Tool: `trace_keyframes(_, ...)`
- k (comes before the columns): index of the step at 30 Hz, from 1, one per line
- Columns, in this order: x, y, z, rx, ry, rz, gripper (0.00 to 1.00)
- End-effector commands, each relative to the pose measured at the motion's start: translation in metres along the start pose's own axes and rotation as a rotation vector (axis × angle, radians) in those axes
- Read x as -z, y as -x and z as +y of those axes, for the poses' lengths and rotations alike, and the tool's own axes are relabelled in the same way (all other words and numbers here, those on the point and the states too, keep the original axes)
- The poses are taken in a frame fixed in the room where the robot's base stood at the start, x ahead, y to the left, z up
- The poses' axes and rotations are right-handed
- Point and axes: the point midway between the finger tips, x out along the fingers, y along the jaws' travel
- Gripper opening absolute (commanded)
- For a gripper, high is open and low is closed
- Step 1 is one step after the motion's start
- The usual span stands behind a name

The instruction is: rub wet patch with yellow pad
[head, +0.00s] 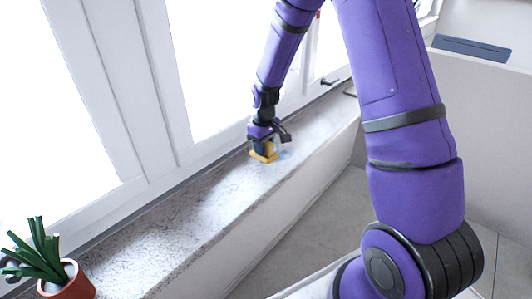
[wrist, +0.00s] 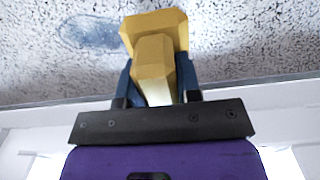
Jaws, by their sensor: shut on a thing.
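The yellow pad (head: 264,154) is at the speckled window sill, held from above by my gripper (head: 264,146). In the wrist view the yellow pad (wrist: 154,34) shows a wide base and a raised handle, with my gripper (wrist: 155,88) shut on the handle from both sides. The wet patch (wrist: 90,32) is a bluish stain on the sill, beside the pad on the left in the wrist view. In the head view the wet patch (head: 284,154) is a faint blue spot just right of the pad. I cannot tell whether the pad touches the sill.
The speckled sill (head: 190,225) runs along a white-framed window (head: 145,90). A potted plant (head: 66,282) stands on its near left end. A small dark item (head: 350,92) lies at the far end. The sill between plant and pad is clear.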

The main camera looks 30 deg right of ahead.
Motion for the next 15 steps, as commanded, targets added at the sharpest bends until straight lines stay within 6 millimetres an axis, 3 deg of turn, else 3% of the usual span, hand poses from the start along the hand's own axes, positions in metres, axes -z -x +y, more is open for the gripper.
trace_keyframes(15, 0.007, 0.042, -0.009, 0.0, 0.002, 0.0, 0.06)
